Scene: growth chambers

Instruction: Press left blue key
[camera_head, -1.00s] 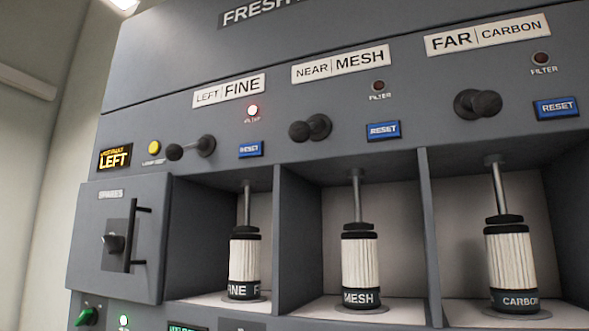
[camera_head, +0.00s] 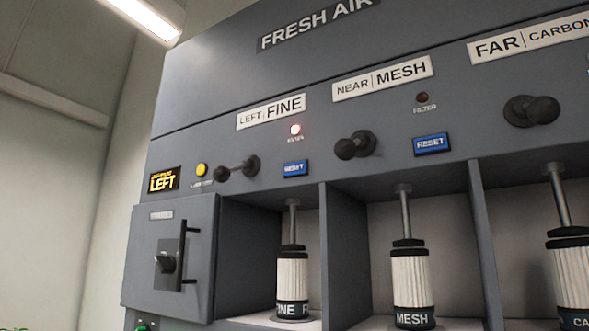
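The left blue key (camera_head: 295,168) is a small blue RESET button on the grey panel, below the LEFT FINE label (camera_head: 271,112). A lit red filter lamp (camera_head: 295,130) sits just above it. A black lever knob (camera_head: 238,170) is to its left. A second blue RESET key (camera_head: 432,144) is to the right, under the NEAR MESH label (camera_head: 384,78). Neither of my grippers shows in the head view.
Below the keys, open bays hold white filter cartridges: FINE (camera_head: 292,281), MESH (camera_head: 411,284) and CARBON (camera_head: 575,280). At the left are a yellow button (camera_head: 202,170), a lit LEFT display (camera_head: 164,180) and a grey box with a handle (camera_head: 172,258).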

